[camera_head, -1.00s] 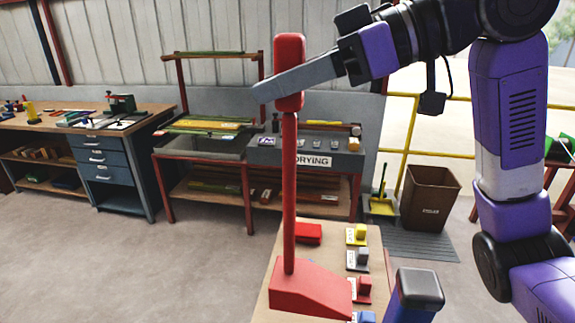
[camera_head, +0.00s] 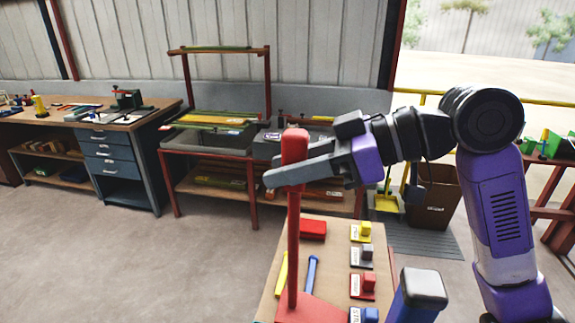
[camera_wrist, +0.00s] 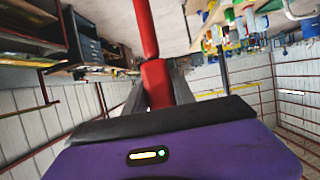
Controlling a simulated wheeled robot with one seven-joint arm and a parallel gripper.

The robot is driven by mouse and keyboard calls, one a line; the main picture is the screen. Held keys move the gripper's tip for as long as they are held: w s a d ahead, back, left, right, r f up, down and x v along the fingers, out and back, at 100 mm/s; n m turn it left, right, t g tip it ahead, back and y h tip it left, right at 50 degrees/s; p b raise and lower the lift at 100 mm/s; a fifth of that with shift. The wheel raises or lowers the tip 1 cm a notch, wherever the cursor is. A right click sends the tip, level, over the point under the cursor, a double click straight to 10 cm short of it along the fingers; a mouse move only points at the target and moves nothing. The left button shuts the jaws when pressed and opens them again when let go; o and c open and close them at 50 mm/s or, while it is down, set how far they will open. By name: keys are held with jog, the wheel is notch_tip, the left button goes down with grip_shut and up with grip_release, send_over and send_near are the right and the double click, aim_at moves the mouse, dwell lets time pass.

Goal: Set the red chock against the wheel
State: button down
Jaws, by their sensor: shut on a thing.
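The red chock is a wedge block (camera_head: 312,309) with a tall upright red rod and a thicker red grip (camera_head: 294,146) on top. My gripper (camera_head: 291,170) is shut on this grip, with its fingers on either side of it. In the wrist view the red grip (camera_wrist: 157,82) lies between the two grey fingers, and the rod runs away upward. The chock's wedge is cut off by the bottom edge of the head view and is in front of a tan board. I see no wheel in either view.
The tan board (camera_head: 330,262) holds a red block (camera_head: 312,229), several small labelled coloured blocks and yellow and blue handles. A bench with a rack (camera_head: 205,140) and a workbench (camera_head: 90,125) stand behind. A brown bin (camera_head: 433,198) is at right. Floor at left is clear.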

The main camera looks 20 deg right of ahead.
jog(key=shift+f, duration=0.1)
jog(key=c, duration=1)
grip_release()
jog(key=shift+c, duration=0.2)
jog(key=shift+r, duration=0.2)
jog(key=b+v, duration=0.2)
jog(key=v, duration=0.9)
jog(key=shift+o, duration=0.4)
jog(key=shift+s+d+r, duration=0.1)
jog(key=shift+s+d, duration=0.2)
jog(key=shift+d, duration=0.1)
